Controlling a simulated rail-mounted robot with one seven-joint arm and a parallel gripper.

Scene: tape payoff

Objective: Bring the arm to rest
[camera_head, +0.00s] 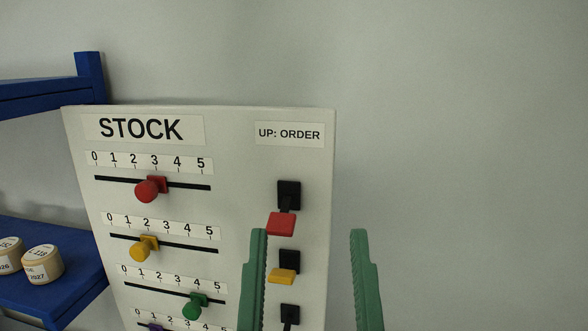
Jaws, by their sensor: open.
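My gripper (310,262) shows at the lower middle as two green fingers. The fingers stand wide apart with nothing between them that they hold. The left finger overlaps the right part of the stock board (238,190) in the picture. The right finger is seen against the bare wall to the right of the board. I cannot tell how far the fingers are from the board. The rest of my arm is out of view.
The board has sliders with red (150,189), yellow (142,250) and green (195,306) knobs. Red (281,223) and yellow (283,276) switch levers point down under "UP: ORDER". A blue shelf (72,303) at left holds labelled rolls (42,264). The right side shows only wall.

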